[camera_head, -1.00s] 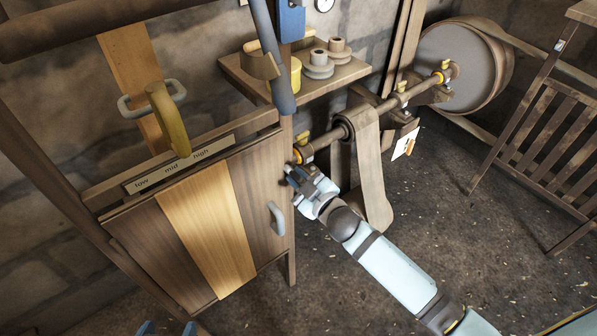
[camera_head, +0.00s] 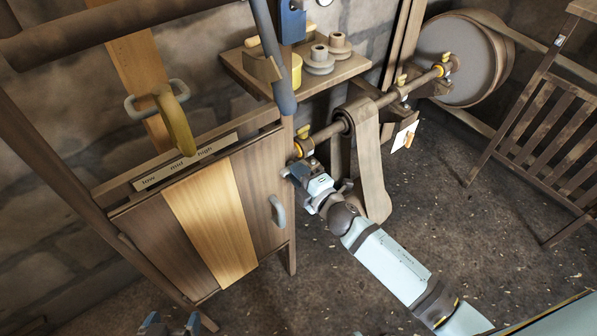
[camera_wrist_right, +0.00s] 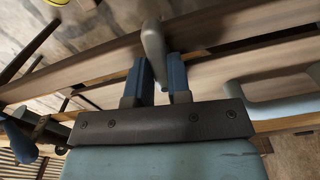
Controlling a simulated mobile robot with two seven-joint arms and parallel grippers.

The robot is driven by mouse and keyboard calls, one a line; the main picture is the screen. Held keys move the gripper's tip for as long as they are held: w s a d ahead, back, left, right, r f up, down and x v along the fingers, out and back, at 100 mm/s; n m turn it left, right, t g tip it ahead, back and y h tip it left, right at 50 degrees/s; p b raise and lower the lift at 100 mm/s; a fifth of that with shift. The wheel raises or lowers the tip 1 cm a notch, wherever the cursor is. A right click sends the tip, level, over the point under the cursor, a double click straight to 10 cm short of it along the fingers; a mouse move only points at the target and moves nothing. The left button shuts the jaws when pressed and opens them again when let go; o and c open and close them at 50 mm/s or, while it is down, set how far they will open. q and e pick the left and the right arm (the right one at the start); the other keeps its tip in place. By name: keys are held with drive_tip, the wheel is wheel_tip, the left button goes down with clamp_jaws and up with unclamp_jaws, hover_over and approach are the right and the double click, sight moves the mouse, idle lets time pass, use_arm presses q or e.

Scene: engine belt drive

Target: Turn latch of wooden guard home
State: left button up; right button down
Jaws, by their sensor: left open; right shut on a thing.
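The wooden guard (camera_head: 215,225) is a panel of dark and light planks at the left of the head view, with a grey handle (camera_head: 277,211) near its right edge. My right gripper (camera_head: 293,171) is at the guard's upper right edge. In the right wrist view its blue fingers (camera_wrist_right: 160,82) are shut on a grey lever, the latch (camera_wrist_right: 153,42), which stands up between them. The latch is hidden behind the gripper in the head view, so I cannot tell its angle to the guard. My left gripper (camera_head: 171,325) is open and empty at the bottom edge, partly cut off.
A yellow lever (camera_head: 176,125) stands over the low, mid, high plate (camera_head: 185,164). A shelf (camera_head: 340,68) with pulleys is above my right gripper. A shaft with a hanging belt (camera_head: 369,170) is just right of it. The floor in front is clear.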

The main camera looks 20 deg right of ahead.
drive_tip(key=shift+n, duration=0.8)
drive_tip(key=c, duration=1.1)
unclamp_jaws()
drive_tip(key=shift+o, duration=0.2)
drive_tip(key=v, duration=1.3)
drive_tip(key=shift+s, duration=0.4)
drive_tip(key=shift+d, duration=0.1)
